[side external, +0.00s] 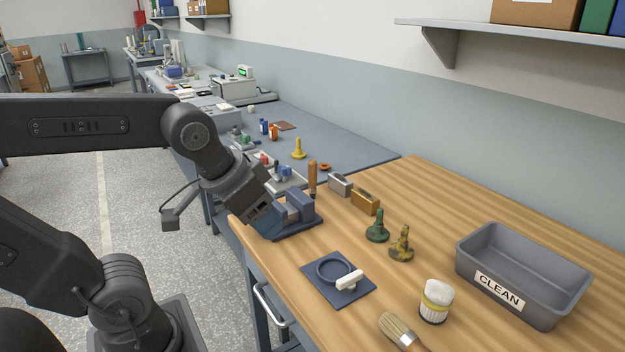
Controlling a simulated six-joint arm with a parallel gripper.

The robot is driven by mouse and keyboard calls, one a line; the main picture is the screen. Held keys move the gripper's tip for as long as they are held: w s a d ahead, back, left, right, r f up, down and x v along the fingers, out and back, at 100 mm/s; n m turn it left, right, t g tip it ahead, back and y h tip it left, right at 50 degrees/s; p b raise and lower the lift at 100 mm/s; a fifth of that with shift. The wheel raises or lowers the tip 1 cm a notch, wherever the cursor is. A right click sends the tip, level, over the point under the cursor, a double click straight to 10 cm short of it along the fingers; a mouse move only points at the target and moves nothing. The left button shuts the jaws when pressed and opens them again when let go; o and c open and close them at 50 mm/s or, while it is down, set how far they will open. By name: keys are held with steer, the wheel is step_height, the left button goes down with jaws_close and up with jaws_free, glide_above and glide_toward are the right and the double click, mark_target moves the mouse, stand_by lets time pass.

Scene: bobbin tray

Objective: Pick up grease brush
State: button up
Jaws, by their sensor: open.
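A brush (403,332) with pale bristles lies near the front of the wooden bench; its handle is cut off by the bottom edge of the view. A short, round item (437,303) with a white bristle-like top and a yellow band stands just to its right. I cannot tell for certain which one is the grease brush. My gripper (272,222) is at the left end of the wooden bench, beside a blue-grey vise-like block, well apart from both brushes. It is open and I see nothing in it; its fingertips are hard to make out.
The blue-grey block (300,206) stands close to my gripper, with an orange-handled tool (312,178) behind. A dark square plate (318,290) bears a ring and white piece. Green (377,228) and brass (401,245) fittings stand mid-bench. A grey CLEAN bin (462,262) is right.

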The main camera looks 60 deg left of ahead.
steer(key=w+a+r+n, duration=0.1)
steer(key=w+a+r, duration=0.15)
steer(key=w, duration=0.25)
steer(key=w+a+r+n, duration=0.1)
steer(key=w+a, duration=0.2)
steer(key=w, duration=0.3)
steer(key=n+g+y, duration=0.2)
steer(key=n, duration=0.3)
glide_above(313, 170)
steer(key=s, duration=0.3)
step_height(313, 170, down, 6)
steer(key=x, duration=0.8)
steer(key=shift+d+f, duration=0.1)
steer(key=shift+d, duration=0.2)
steer(key=shift+d+x, duration=0.2)
steer(key=shift+x, duration=2.8)
steer(key=c, duration=1)
